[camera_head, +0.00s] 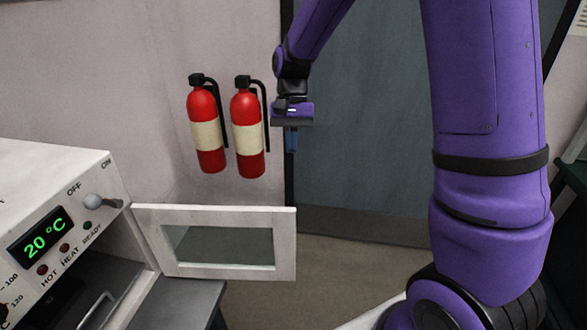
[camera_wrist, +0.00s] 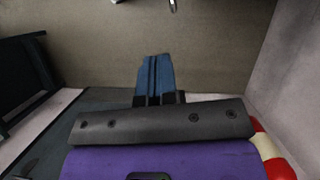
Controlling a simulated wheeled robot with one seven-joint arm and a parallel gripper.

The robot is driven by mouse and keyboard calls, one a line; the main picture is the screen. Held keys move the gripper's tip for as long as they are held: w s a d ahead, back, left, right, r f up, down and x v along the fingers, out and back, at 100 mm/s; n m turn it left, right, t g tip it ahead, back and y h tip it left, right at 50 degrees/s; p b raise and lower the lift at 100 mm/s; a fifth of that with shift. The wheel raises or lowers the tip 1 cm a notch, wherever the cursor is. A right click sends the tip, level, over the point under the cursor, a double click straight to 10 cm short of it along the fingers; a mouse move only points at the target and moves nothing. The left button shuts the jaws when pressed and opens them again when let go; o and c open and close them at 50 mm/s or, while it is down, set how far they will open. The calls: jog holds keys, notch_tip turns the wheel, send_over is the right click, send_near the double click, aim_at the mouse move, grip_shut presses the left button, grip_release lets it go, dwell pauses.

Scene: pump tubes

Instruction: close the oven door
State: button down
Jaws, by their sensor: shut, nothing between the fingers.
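The white oven (camera_head: 60,190) stands at the left of the head view, with a green 20 °C display. Its door (camera_head: 285,245), a white frame with a window, is swung wide open and reaches out to the right. A dark interior with a metal wire handle shows through the opening. My gripper (camera_head: 291,143) hangs above and beyond the door's free end, pointing down and apart from it. In the wrist view my gripper's blue fingers (camera_wrist: 154,78) are together with nothing between them. The door's edge is not clearly seen in the wrist view.
Two red fire extinguishers (camera_head: 207,135) (camera_head: 248,135) hang on the wall left of my gripper. A blue-grey door (camera_head: 370,120) is behind my arm. A grey bench (camera_head: 180,303) lies under the oven. The floor (camera_head: 340,265) right of the oven door is open.

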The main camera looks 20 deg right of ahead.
jog(key=s+a+f, duration=0.3)
jog(key=s+f, duration=0.4)
jog(key=f, duration=0.1)
jog(key=shift+a+f, duration=0.2)
jog(key=shift+f, duration=0.2)
